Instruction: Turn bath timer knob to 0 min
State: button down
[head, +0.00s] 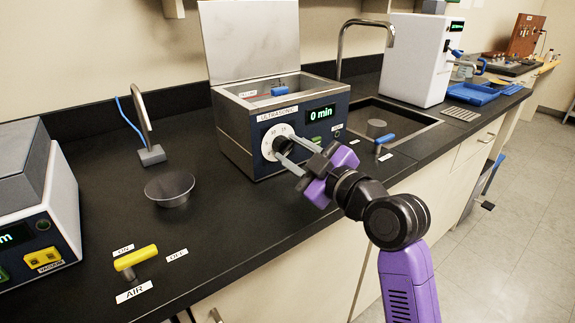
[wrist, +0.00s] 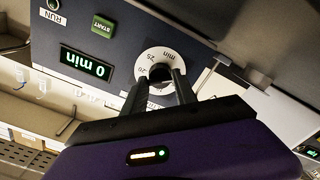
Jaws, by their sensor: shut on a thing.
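The ultrasonic bath (head: 285,125) stands on the black counter with its lid raised. Its display (head: 321,113) reads 0 min; it also shows upside down in the wrist view (wrist: 86,63). The timer knob is dark and sits on a white dial (head: 268,139) on the bath's front panel; in the wrist view the knob (wrist: 160,73) is between my fingers. My gripper (head: 288,149) is shut on the knob, with its fingers on either side. The fingers hide part of the knob and dial, so I cannot read the pointer. A green START button (wrist: 102,28) is beside the display.
A yellow AIR valve handle (head: 136,257) is at the front left. A sink (head: 405,118) with a blue-handled tap (head: 384,139) is to the right.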

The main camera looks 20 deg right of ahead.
jog(key=c, duration=1)
grip_release()
jog(key=shift+v, duration=4.05)
